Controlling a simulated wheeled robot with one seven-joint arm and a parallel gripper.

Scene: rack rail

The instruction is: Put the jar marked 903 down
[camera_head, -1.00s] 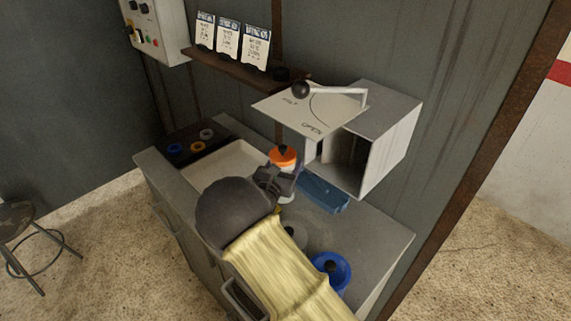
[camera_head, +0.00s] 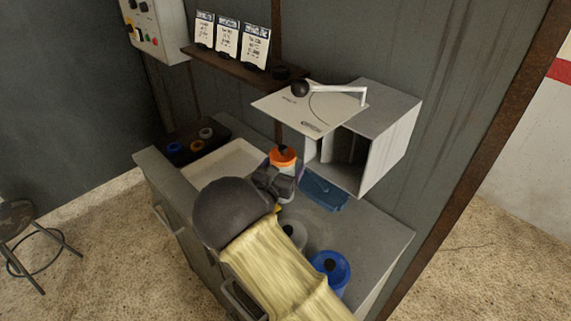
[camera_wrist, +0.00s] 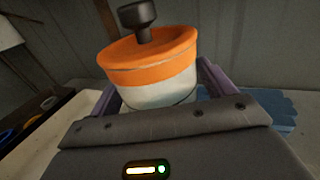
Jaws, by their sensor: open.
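A jar with an orange lid and a dark knob (camera_head: 283,156) stands upright on the grey bench, between the white tray and the blue block. In the wrist view the jar (camera_wrist: 150,68) shows its orange lid and pale body close up, between the purple fingers. No number can be read on it. My gripper (camera_head: 285,182) is open, with its fingers on either side of the jar's body. The fingertips and the jar's base are hidden, so I cannot tell whether the fingers touch it.
A blue block (camera_head: 323,190) lies right of the jar, below an open metal box (camera_head: 385,135). A blue-lidded jar (camera_head: 322,270) and a grey-lidded one (camera_head: 297,232) stand at the front right. A white tray (camera_head: 190,174) lies left. A shelf (camera_head: 225,68) holds three cards.

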